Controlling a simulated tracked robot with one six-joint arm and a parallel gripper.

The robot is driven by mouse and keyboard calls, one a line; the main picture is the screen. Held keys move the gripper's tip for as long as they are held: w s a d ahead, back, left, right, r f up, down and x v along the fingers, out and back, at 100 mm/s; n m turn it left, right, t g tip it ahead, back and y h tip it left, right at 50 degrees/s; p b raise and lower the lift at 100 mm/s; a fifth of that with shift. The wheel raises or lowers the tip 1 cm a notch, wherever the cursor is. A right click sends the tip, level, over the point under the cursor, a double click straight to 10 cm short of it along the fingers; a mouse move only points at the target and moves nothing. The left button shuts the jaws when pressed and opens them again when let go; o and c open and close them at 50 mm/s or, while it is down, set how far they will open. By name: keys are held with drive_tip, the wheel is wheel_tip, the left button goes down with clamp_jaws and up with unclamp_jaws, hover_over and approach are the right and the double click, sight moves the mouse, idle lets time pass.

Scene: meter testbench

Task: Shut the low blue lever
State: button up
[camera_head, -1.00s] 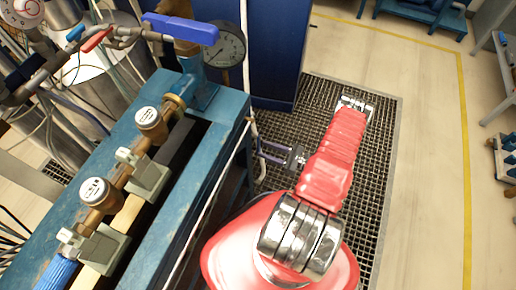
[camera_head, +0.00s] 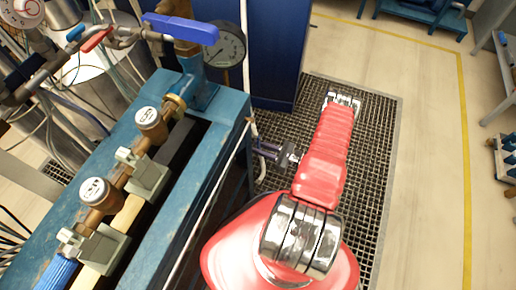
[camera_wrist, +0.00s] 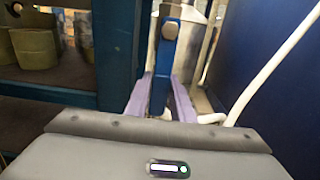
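The low blue lever (camera_wrist: 159,88) shows in the wrist view as a narrow upright blue bar with a silver bolt (camera_wrist: 170,30) near its top. My gripper (camera_wrist: 160,97) has its two purple fingers on either side of this bar. The fingers stand apart, but I cannot tell whether they press on the lever. In the head view my gripper (camera_head: 262,150) points left, beside the blue bench and above the floor grating. The low lever cannot be made out there.
A larger blue handle (camera_head: 180,28) sits high on the pipe near a pressure gauge (camera_head: 225,47). The blue bench (camera_head: 190,230) carries brass meters (camera_head: 151,122). A white hose (camera_wrist: 270,70) runs right of the fingers. A dark blue cabinet (camera_head: 275,60) stands behind.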

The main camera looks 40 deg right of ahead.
clamp_jaws()
